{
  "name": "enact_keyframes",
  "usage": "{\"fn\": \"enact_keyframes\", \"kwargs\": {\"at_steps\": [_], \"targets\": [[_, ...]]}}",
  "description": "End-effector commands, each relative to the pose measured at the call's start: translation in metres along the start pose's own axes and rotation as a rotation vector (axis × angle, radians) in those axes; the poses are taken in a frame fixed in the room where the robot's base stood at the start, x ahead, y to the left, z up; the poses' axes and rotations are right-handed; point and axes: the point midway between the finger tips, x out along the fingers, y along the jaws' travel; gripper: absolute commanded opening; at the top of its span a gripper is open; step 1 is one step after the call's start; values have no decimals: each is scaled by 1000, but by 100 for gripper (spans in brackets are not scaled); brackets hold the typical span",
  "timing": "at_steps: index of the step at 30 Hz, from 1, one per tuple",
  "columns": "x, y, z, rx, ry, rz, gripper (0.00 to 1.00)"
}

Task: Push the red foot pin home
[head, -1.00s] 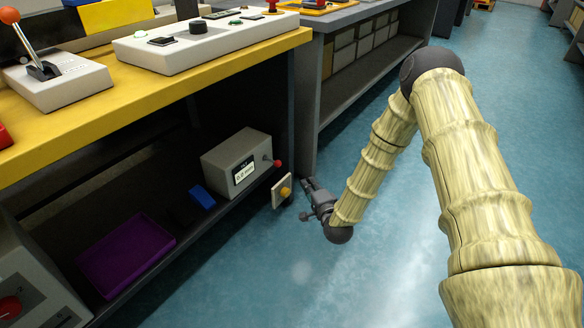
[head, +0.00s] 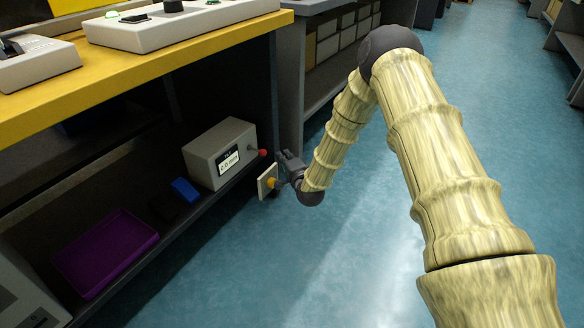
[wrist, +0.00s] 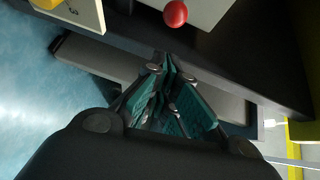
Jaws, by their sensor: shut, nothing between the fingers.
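The red foot pin (head: 263,153) sticks out from the right side of a grey box with a small display (head: 221,155) on the low shelf. In the wrist view the pin's round red head (wrist: 175,14) shows at the top, ahead of my fingers and apart from them. My gripper (head: 286,160) is shut and empty, just to the right of the pin in the head view. Its fingertips (wrist: 167,68) meet in the wrist view. How far the pin is pushed in cannot be told.
A pale plate with a yellow knob (head: 267,181) stands at the shelf's front edge, close below my gripper. A blue block (head: 185,189) and a purple tray (head: 106,252) are on the shelf. The yellow bench top (head: 150,62) overhangs it. The blue floor to the right is open.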

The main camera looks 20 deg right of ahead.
Motion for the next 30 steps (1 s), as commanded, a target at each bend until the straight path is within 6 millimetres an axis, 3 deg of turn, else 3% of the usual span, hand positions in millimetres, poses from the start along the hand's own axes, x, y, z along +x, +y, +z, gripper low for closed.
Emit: {"fn": "enact_keyframes", "kwargs": {"at_steps": [7, 24, 30], "targets": [[18, 2, 21, 0, -3, 0, 0], [24, 0, 27, 1, -2, 0, 0], [40, -4, 38, 2, -1, 0, 0]]}}
